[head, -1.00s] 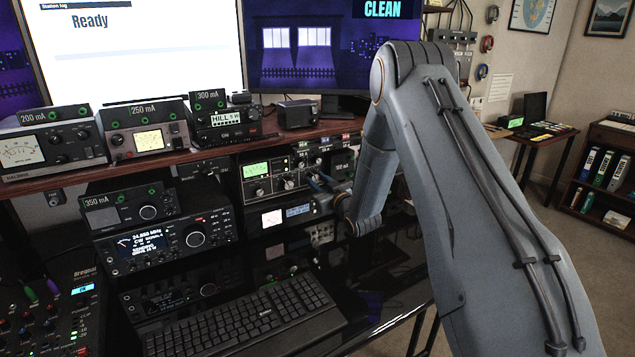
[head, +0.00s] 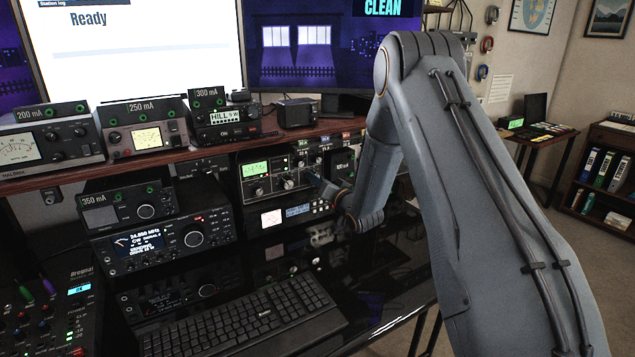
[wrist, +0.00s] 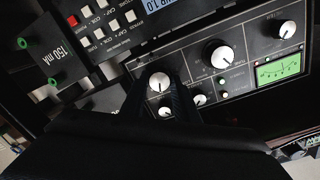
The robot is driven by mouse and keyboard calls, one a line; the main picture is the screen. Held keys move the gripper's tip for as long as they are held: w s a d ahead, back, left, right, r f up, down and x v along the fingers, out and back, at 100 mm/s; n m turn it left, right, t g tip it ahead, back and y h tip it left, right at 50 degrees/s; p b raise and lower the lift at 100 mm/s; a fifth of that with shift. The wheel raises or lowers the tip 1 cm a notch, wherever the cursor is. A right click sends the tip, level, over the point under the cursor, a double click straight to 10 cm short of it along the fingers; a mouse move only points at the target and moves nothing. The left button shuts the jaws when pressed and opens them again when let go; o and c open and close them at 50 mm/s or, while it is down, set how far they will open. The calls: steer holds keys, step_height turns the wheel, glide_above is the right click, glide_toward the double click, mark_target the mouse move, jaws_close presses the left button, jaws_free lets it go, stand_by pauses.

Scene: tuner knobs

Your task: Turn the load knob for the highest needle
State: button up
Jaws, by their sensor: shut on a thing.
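The tuner (head: 243,186) is a dark panel on the right of the lower shelf, with a lit green meter (head: 256,170) and pale-faced knobs. The wrist view shows the panel turned about upside down, with the green meter (wrist: 279,68) at the right. Its needle is too small to read surely. My gripper (head: 322,183) reaches the right part of the panel. In the wrist view my gripper (wrist: 172,92) is shut on the third large knob in the row, seemingly the load knob (wrist: 160,81); its label is not readable. Its sides are partly hidden by the dark fingers.
Two smaller knobs (wrist: 200,99) sit close to the fingers. A middle large knob (wrist: 217,54) is beside the held one. A 150 mA tag (wrist: 62,52) is at the left of the wrist view. A keyboard (head: 250,315) lies below, and the shelf edge (head: 190,160) runs above.

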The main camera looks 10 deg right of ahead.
steer(key=shift+m, duration=1)
steer(key=o, duration=1.1)
steer(key=shift+c, duration=0.2)
steer(key=b+v, duration=0.1)
steer(key=v, duration=0.6)
steer(key=shift+s, duration=0.4)
steer(key=shift+d, duration=0.15)
